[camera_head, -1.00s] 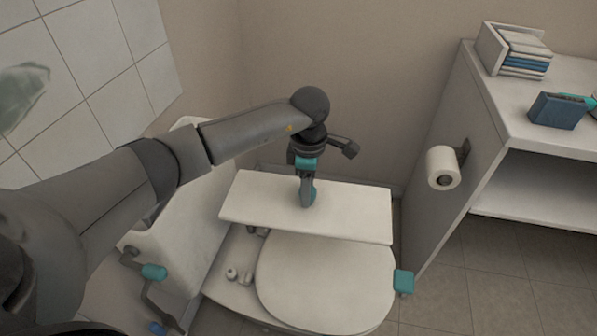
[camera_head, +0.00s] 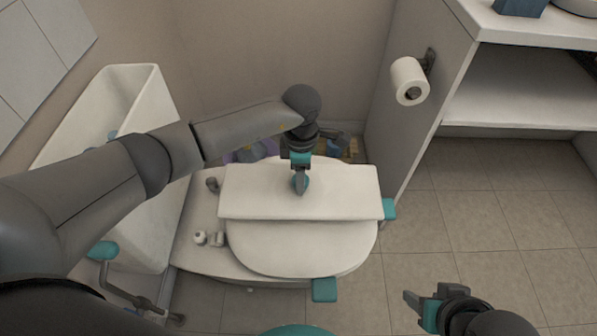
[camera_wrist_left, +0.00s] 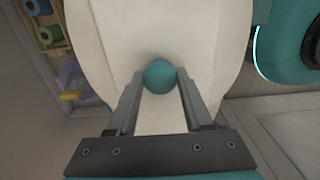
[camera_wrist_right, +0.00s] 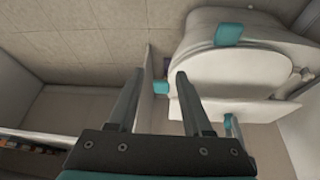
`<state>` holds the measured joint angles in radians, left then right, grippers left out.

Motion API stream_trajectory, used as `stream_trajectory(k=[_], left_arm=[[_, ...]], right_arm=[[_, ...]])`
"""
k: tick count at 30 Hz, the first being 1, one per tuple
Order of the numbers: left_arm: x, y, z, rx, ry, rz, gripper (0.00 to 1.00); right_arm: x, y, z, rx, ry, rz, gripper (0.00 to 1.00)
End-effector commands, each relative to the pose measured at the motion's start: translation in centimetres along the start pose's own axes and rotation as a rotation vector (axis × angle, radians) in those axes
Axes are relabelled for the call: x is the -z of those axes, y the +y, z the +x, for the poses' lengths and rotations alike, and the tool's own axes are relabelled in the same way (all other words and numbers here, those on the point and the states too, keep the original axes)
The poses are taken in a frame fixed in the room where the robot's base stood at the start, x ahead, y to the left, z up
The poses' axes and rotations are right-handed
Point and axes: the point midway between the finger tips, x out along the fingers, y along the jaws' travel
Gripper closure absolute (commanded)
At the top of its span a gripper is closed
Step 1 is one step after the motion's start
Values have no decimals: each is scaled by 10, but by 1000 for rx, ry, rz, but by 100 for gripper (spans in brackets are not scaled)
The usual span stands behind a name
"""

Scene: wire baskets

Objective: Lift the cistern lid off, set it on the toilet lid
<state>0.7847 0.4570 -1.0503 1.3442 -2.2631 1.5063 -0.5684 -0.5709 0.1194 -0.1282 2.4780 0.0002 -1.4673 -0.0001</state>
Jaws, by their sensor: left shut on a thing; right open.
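My left gripper (camera_head: 300,186) is shut on the teal knob (camera_wrist_left: 160,75) of the white cistern lid (camera_head: 245,192). The cistern lid lies level over the far part of the round white toilet lid (camera_head: 300,250), which is closed. I cannot tell whether the two touch or a small gap remains. The cistern (camera_head: 150,95) at the left stands open at the top. My right gripper (camera_head: 428,308) is open and empty, low at the front right, apart from the toilet. The toilet lid also shows in the right wrist view (camera_wrist_right: 235,70).
A toilet paper roll (camera_head: 409,80) hangs on the side of the shelf unit (camera_head: 455,60) at right. Teal pads (camera_head: 324,290) stick out from the toilet's edge. Small fittings (camera_head: 207,238) sit left of the toilet lid. Floor (camera_head: 500,220) at right is clear.

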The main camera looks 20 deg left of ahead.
Motion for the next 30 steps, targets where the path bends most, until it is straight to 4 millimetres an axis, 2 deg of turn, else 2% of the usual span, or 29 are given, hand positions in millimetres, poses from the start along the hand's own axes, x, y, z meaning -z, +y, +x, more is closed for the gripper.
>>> stream_trajectory(k=[11, 30], left_arm=[[0, 1, 1, -1, -2, -1, 100], [0, 1, 27, -1, -2, 0, 100]], right_arm=[[2, -3, 5, 7, 21, -3, 50], [40, -39, 32, 99, 351, -19, 50]])
